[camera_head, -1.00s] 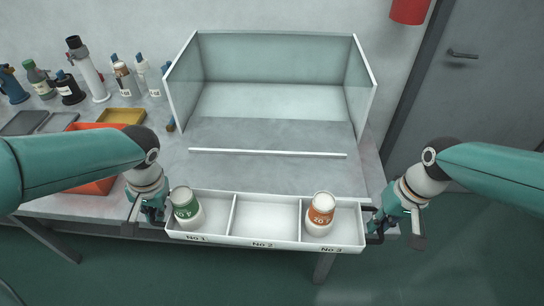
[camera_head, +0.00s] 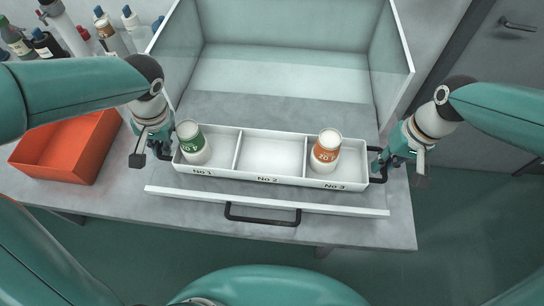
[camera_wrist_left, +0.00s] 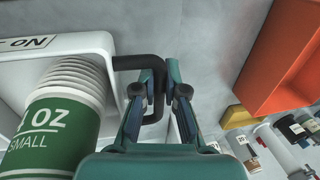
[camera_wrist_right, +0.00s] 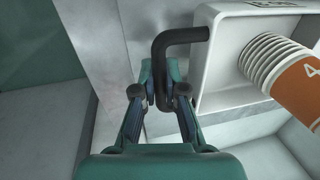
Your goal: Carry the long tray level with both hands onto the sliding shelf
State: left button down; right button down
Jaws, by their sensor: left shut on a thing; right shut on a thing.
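The long white tray (camera_head: 270,180) has three compartments, No 1 to No 3, and looks about level. A green-labelled cup stack (camera_head: 194,148) stands in No 1 and an orange-labelled one (camera_head: 326,154) in No 3; No 2 is empty. My left gripper (camera_head: 161,151) is shut on the tray's left black handle, also in the left wrist view (camera_wrist_left: 150,62). My right gripper (camera_head: 381,167) is shut on the right handle, also in the right wrist view (camera_wrist_right: 180,36). The tray is over the grey sliding shelf (camera_head: 285,110), behind its white front lip (camera_head: 350,208). I cannot tell whether it touches the shelf.
A clear-walled enclosure (camera_head: 290,50) stands behind the tray. A black pull handle (camera_head: 262,217) is at the shelf's front. An orange bin (camera_head: 70,150) and several bottles (camera_head: 110,35) are at the left. A grey door (camera_head: 490,90) is at the right.

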aim_at(167, 165)
pick_arm(q)
jog(key=shift+s+a, duration=0.15)
jog(key=shift+a, duration=0.15)
pick_arm(e)
jog(key=shift+w+a, duration=0.15)
jog(key=shift+a, duration=0.15)
pick_arm(q)
jog(key=shift+f, duration=0.1)
pick_arm(e)
jog(key=shift+f, duration=0.1)
